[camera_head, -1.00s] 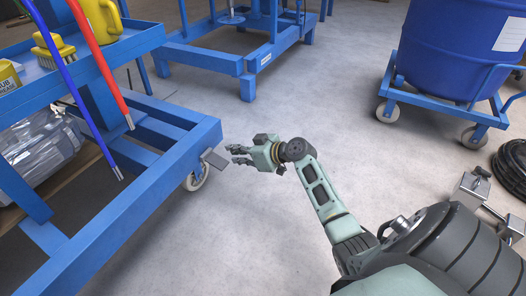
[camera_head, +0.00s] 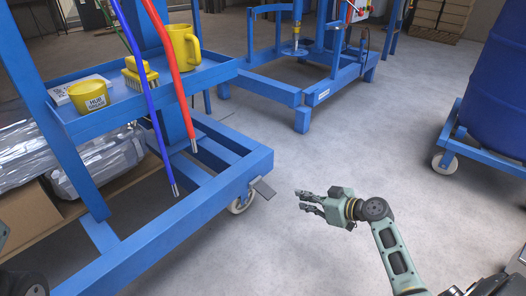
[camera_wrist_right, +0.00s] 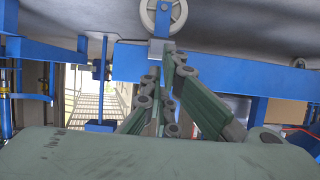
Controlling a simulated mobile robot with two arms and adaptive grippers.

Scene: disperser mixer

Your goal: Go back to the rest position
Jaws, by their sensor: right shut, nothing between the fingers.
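My right gripper (camera_head: 304,202) is pale green with dark fingers. It is shut and empty, above the bare floor just right of the blue cart's (camera_head: 262,160) front caster. Its arm comes in from the lower right. In the right wrist view the fingers (camera_wrist_right: 172,85) show close together with nothing between them. The cart's frame (camera_wrist_right: 225,66) and a caster (camera_wrist_right: 163,16) lie beyond them, appearing upside down. My left gripper is not in view.
The cart's shelf holds a yellow jug (camera_head: 184,46), a brush (camera_head: 139,75) and a yellow tub (camera_head: 90,97). Blue (camera_head: 152,105) and red (camera_head: 172,70) hoses hang beside it. The mixer's blue frame (camera_head: 290,93) stands behind. A blue drum (camera_head: 500,95) stands on a wheeled dolly (camera_head: 470,150) at right. The floor between is clear.

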